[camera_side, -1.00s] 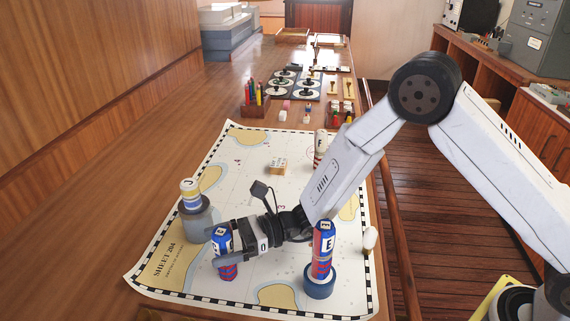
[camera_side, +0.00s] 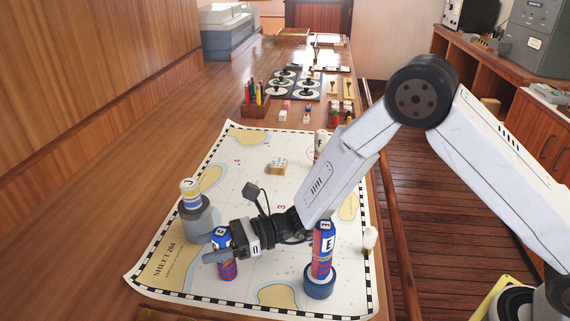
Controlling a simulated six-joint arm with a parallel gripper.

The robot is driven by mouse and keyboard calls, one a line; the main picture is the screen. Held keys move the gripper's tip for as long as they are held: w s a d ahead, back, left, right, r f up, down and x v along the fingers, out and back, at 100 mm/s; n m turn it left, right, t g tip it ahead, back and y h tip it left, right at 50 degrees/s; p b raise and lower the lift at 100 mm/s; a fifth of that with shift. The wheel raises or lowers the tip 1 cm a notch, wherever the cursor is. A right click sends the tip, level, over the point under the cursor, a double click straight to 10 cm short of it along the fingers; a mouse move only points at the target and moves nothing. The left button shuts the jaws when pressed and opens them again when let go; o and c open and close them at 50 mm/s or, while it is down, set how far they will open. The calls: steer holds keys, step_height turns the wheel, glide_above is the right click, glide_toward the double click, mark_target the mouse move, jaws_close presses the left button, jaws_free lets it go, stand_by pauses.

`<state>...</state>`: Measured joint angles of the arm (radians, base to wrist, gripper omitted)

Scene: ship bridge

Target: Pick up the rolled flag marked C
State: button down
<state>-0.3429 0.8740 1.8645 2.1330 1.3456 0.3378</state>
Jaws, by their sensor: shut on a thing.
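A blue, white and red rolled flag (camera_side: 228,270) stands upright near the chart's lower left. The mark on it is too small to read surely, though it looks like a C. My gripper (camera_side: 214,248) is shut around its upper part, with the fingers reaching from the right. The fingers hide part of its side. I cannot tell whether its foot touches the chart.
A rolled flag marked J (camera_side: 190,192) stands on a grey round stand (camera_side: 197,222) just behind my gripper. A cream rolled flag (camera_side: 320,142) stands farther back beside my arm. A small wooden block (camera_side: 278,166) lies mid-chart (camera_side: 240,180).

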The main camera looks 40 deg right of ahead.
stand_by(0.3)
steer(key=shift+r, duration=5)
